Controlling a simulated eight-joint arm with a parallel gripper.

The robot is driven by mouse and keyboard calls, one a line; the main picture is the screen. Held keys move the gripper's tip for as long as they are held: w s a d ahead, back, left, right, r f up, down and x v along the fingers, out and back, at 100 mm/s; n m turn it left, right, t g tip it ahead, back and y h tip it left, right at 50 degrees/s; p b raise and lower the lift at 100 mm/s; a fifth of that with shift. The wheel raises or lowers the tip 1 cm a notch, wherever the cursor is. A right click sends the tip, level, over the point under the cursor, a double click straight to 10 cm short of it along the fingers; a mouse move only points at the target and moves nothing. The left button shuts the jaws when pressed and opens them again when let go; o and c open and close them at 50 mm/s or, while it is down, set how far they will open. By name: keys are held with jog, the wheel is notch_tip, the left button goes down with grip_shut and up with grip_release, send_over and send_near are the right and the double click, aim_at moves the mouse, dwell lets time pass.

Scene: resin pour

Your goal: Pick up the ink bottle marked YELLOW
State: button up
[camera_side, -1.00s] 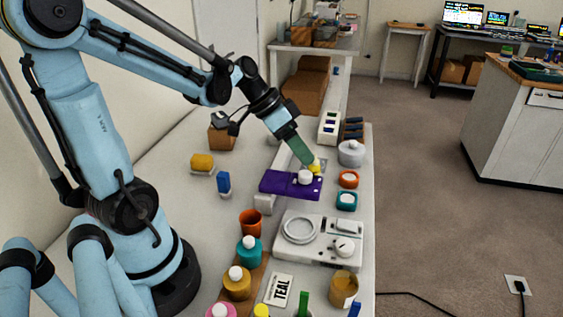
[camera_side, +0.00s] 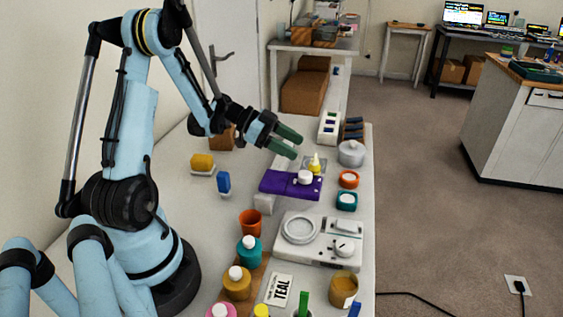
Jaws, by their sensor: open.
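A small yellow bottle (camera_side: 314,164) with a pointed tip stands upright on a small grey square, just behind the purple cloth-like piece. No marking on it can be read at this size. My gripper (camera_side: 290,142) is up and to the left of this bottle in the picture, with its two green fingers apart and nothing between them. The fingers do not touch the bottle. A second yellow thing (camera_side: 261,311) is cut off by the bottom edge, and a mustard bottle with a white cap (camera_side: 237,283) stands at the front.
A white round-capped item (camera_side: 305,177) sits on the purple piece (camera_side: 278,184). A grey lidded jar (camera_side: 351,153), orange pot (camera_side: 348,179) and teal pot (camera_side: 347,201) stand to the right. The bench's left middle is fairly clear.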

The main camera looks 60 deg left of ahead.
aim_at(315, 160)
jog(key=shift+x, duration=3.9)
jog(key=shift+s+f, duration=0.1)
jog(key=shift+s, duration=0.05)
jog(key=c, duration=1)
jog(key=shift+c, duration=0.2)
